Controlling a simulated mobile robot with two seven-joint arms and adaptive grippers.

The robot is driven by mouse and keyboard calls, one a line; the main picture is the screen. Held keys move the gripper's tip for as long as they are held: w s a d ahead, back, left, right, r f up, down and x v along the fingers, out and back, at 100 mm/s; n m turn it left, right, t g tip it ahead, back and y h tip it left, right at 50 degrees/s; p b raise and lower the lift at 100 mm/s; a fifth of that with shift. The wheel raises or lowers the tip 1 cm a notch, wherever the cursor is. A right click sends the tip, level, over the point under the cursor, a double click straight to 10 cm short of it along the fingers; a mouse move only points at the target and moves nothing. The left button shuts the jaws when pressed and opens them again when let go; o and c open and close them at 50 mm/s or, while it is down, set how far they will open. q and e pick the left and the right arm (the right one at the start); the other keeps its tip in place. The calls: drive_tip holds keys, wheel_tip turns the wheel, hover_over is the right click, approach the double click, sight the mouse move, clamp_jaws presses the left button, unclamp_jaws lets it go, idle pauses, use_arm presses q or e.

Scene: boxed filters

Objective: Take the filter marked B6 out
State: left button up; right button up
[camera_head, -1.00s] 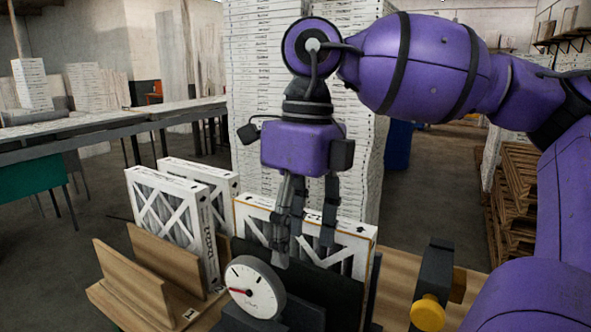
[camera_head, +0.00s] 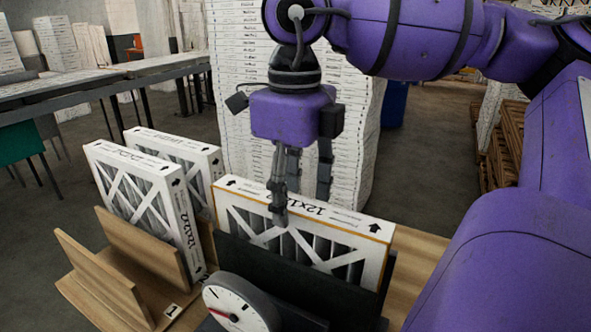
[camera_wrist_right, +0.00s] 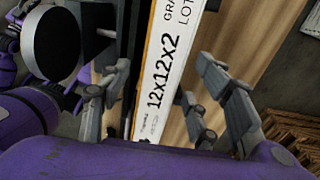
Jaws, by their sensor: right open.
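A white-framed pleated filter (camera_head: 350,268) with orange edging stands upright in a dark slotted holder (camera_head: 292,287). Its top reads "12x12x2"; I cannot make out a B6 mark. In the right wrist view the same white label strip (camera_wrist_right: 168,65) runs between the fingers. My right gripper (camera_head: 301,205) is open at this filter's top edge. One finger overlaps its near face in the picture; whether the fingers touch it I cannot tell. The wrist view shows the fingers (camera_wrist_right: 160,98) apart on either side of the strip. My left gripper is not in view.
Two more white filters, one nearer (camera_head: 140,200) and one behind (camera_head: 185,150), stand at left beside wooden dividers (camera_head: 95,275). A round dial gauge (camera_head: 236,306) is in front of the holder. A tall stack of boxes (camera_head: 235,75) rises behind the gripper.

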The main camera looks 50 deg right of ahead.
sight(292, 206)
drive_tip(key=shift+d+f, duration=0.1)
drive_tip(key=shift+f, duration=1.65)
drive_tip(key=c, duration=1.3)
drive_tip(key=shift+c, duration=0.2)
drive_tip(key=shift+a+r, duration=0.15)
drive_tip(key=shift+a, duration=0.25)
drive_tip(key=o, duration=0.9)
